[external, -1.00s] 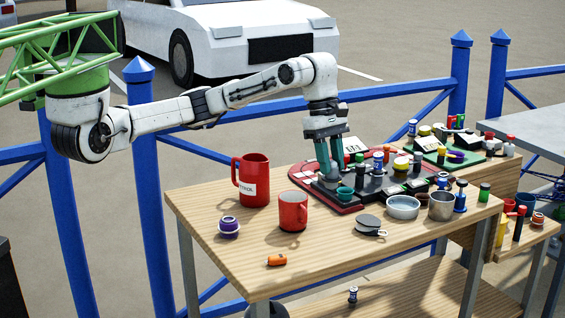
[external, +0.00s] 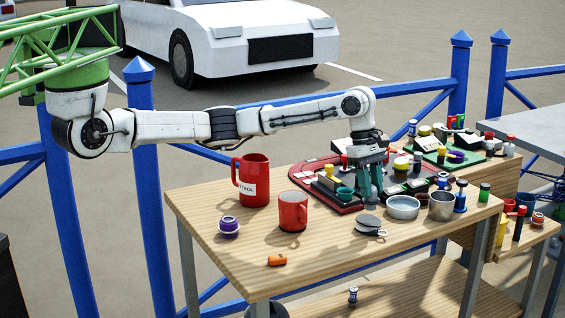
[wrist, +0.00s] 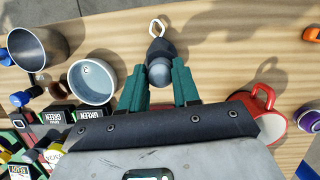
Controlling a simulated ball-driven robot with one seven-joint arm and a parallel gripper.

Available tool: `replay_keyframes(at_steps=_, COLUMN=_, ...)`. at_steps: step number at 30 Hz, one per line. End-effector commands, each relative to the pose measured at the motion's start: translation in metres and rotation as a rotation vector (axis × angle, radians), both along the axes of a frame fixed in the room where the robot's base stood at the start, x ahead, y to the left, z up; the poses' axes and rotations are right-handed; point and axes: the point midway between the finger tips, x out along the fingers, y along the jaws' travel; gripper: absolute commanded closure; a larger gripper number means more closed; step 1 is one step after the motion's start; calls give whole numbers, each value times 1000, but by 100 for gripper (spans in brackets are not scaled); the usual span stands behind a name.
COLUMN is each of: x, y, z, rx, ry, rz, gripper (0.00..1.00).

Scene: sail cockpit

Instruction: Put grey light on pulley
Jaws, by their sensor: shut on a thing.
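My gripper (external: 370,188) is shut on the grey light (wrist: 159,73), which shows as a round grey-brown end between the teal fingers (wrist: 160,86) in the wrist view. The fingers hide much of it. The pulley (external: 368,221), dark grey with a metal loop, lies on the wooden table near its front edge. In the wrist view the pulley (wrist: 160,48) shows just beyond the light, partly covered by it. In the external view my gripper is above and just behind the pulley; the exact gap cannot be told.
A metal bowl (external: 403,207) and a steel cup (external: 441,206) stand right of the pulley. A red mug (external: 293,211) and red jug (external: 254,180) stand left. The red-edged board (external: 345,207) with several small items is behind. The front left tabletop is mostly clear.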

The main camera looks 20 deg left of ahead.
Motion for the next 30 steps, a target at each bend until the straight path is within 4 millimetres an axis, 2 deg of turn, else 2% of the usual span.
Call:
replay_keyframes(at_steps=7, x=0, y=-1, z=-30, rx=1, ry=3, rz=-1, gripper=100)
replay_keyframes(at_steps=19, x=1, y=-1, z=-36, rx=0, ry=-1, rz=0, gripper=100)
replay_keyframes(at_steps=20, x=1, y=-1, z=-35, rx=1, ry=-1, rz=0, gripper=66)
replay_keyframes(at_steps=27, x=1, y=-1, z=-35, rx=1, ry=0, rz=1, gripper=43)
replay_keyframes(at_steps=30, x=1, y=-1, z=-35, rx=0, ry=0, rz=1, gripper=43)
